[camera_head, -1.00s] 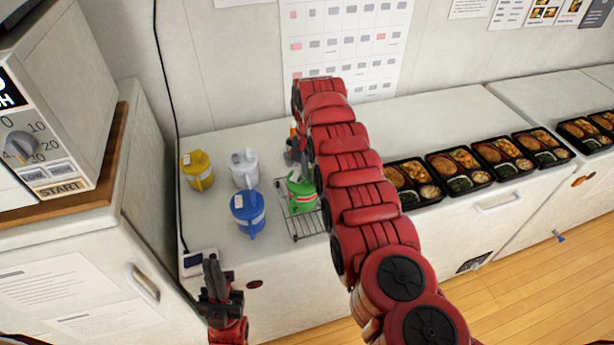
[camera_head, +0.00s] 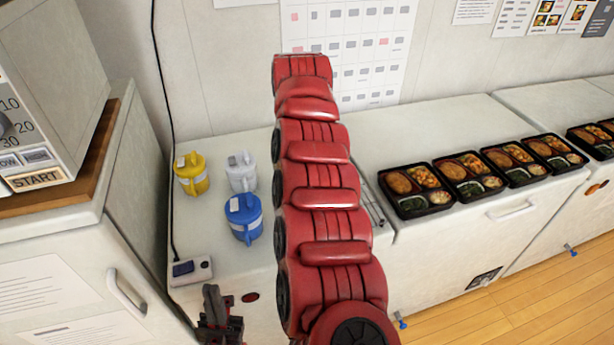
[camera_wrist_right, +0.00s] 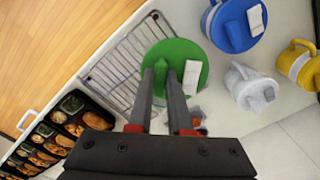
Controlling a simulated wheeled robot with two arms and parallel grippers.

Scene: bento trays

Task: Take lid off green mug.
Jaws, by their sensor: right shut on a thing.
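The green mug's round green lid (camera_wrist_right: 190,52), with a white label, shows from above in the right wrist view, over the wire rack. My right gripper (camera_wrist_right: 165,72) is shut on the lid, its fingertips meeting near the lid's middle. I cannot tell whether the lid is seated or raised, as the mug's body is not visible. In the head view my right arm hides the green mug. My left gripper (camera_head: 214,308) is low at the bottom edge, away from the mugs; its jaw opening is unclear.
A yellow mug (camera_head: 191,176), a white mug (camera_head: 241,174) and a blue mug (camera_head: 243,218) stand left of my right arm. The wire rack (camera_wrist_right: 120,62) lies under the lid. Several bento trays (camera_head: 408,208) line the counter to the right. A microwave (camera_head: 50,110) stands at left.

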